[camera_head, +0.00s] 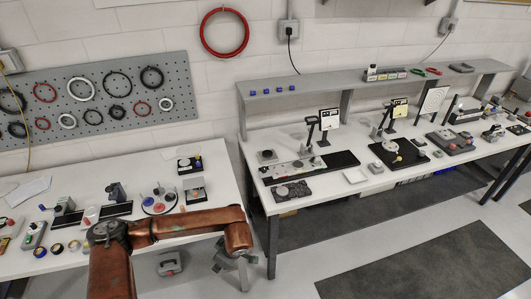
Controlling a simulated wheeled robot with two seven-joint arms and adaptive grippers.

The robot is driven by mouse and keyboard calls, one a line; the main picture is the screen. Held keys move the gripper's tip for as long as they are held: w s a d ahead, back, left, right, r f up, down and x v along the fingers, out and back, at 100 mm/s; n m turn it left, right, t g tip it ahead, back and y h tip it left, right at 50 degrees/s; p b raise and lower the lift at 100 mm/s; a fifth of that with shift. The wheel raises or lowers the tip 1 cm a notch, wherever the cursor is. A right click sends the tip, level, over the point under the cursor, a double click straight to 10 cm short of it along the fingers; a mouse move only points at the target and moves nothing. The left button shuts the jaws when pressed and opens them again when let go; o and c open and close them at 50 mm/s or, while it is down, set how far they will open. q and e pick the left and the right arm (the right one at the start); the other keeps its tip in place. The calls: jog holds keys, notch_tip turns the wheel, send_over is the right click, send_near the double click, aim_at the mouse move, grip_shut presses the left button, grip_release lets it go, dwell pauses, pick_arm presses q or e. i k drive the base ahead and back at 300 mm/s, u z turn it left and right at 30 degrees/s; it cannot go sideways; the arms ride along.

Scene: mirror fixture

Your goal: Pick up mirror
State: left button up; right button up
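No object can be made out for certain as the mirror. Possible candidates on the right bench are small upright pale panels: a white one (328,118), a cream one (399,109) and a dotted one (433,101). Small dark posts (312,128) stand beside the white panel. My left arm comes in from the lower left and bends down over the gap between the benches. My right gripper is not in view.
The right bench (345,200) has black base plates (340,160), a round disc (390,147) and a raised shelf (335,82). The left bench (150,225) carries small fixtures and colored pieces. A grey case (170,264) is low beneath my arm. Dark mats (430,265) lie on open floor.

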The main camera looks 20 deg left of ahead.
aim_at(316, 162)
jog(key=u, duration=0.65)
jog(key=i, duration=1.45)
jog(key=z, duration=1)
jog(key=i, duration=0.75)
jog(key=z, duration=0.85)
